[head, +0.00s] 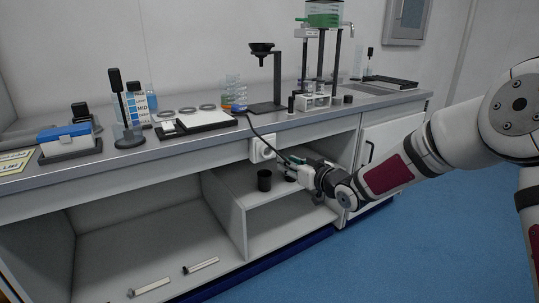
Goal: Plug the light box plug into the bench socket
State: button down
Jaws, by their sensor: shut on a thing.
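The white bench socket (262,148) is fixed to the front edge of the bench. My gripper (291,164) is just to the right of the socket and in front of the bench, shut on the plug. The plug is small and dark and mostly hidden by the fingers; I cannot make out its prongs. A black cable (262,138) runs from the bench top down past the socket face to my gripper. The plug appears apart from the socket. The light box (208,119), a flat white panel with a dark edge, lies on the bench top.
A black cup (264,180) stands on the shelf under the socket. A black stand (277,85), a tube rack (313,100) and bottles stand on the bench (225,137). The cabinet door (388,146) is right of my gripper. Blue floor (400,240) is clear in front.

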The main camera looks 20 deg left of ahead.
jog(key=shift+w+a, duration=0.1)
jog(key=shift+a, duration=0.05)
jog(key=shift+r+x, duration=0.2)
jog(key=shift+x, duration=1.1)
jog(key=shift+r+x, duration=0.2)
jog(key=shift+x, duration=1.15)
jog(key=c, duration=2)
grip_release()
grip_shut()
